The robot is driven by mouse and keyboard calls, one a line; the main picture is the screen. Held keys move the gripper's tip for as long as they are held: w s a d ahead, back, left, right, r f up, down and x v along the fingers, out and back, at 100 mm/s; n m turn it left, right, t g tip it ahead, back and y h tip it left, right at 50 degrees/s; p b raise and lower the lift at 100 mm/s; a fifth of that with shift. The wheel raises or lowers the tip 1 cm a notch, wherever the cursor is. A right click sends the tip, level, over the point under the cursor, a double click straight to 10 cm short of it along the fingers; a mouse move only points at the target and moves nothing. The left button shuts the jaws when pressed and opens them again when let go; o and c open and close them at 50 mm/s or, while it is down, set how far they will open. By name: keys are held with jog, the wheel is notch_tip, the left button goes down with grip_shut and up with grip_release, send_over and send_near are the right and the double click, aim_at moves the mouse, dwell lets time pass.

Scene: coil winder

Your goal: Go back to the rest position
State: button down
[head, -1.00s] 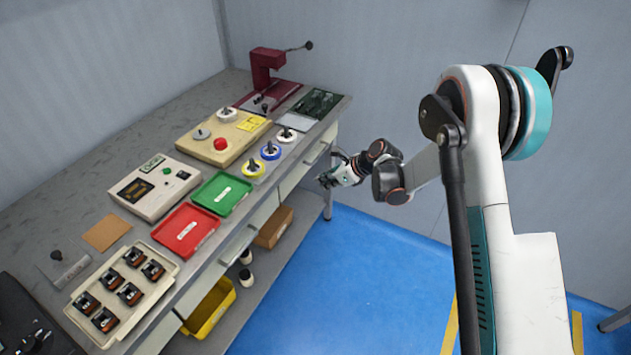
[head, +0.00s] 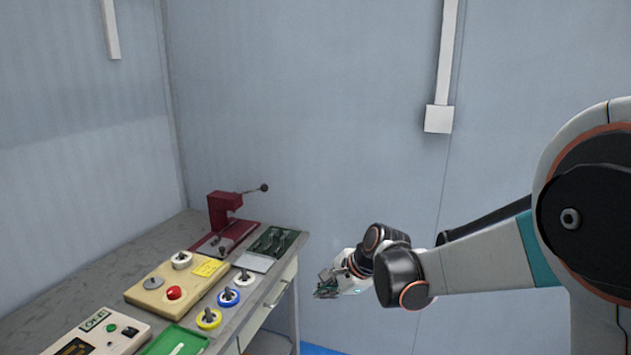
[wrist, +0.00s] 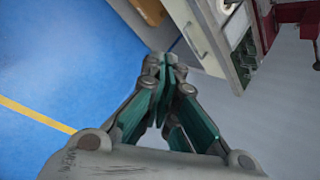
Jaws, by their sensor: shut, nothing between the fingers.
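My gripper (head: 326,287) is out in the air to the right of the workbench's far end in the head view. My arm reaches to it from the right. In the wrist view the fingers of my gripper (wrist: 166,66) meet at their tips, with nothing between them. Below them are the blue floor (wrist: 50,75) and the bench's drawer side (wrist: 205,40). The gripper looks apart from the bench.
The workbench (head: 75,285) holds a red press (head: 222,212), a beige box with a red button (head: 150,292), blue (head: 228,297), yellow (head: 208,318) and white spools (head: 243,278), and a green tray (head: 175,342). A conduit box (head: 438,119) is on the back wall.

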jog(key=s+d+r+n+t+h, duration=0.1)
jog(key=s+d+r+n, duration=0.35)
jog(key=s, duration=0.25)
jog(key=s+d+r+n+h, duration=0.25)
jog(key=s+d+r, duration=0.25)
jog(key=s, duration=0.3)
jog(key=s+d+n+h, duration=0.1)
jog(key=s+d+n, duration=0.2)
jog(key=s, duration=0.4)
jog(key=s+d+f+n+t+h, duration=0.1)
jog(key=s+d+n, duration=0.3)
jog(key=s, duration=0.3)
jog(key=shift+s+d+f+n, duration=0.2)
jog(key=shift+d+n, duration=0.1)
jog(key=shift+d, duration=0.1)
jog(key=shift+a, duration=0.1)
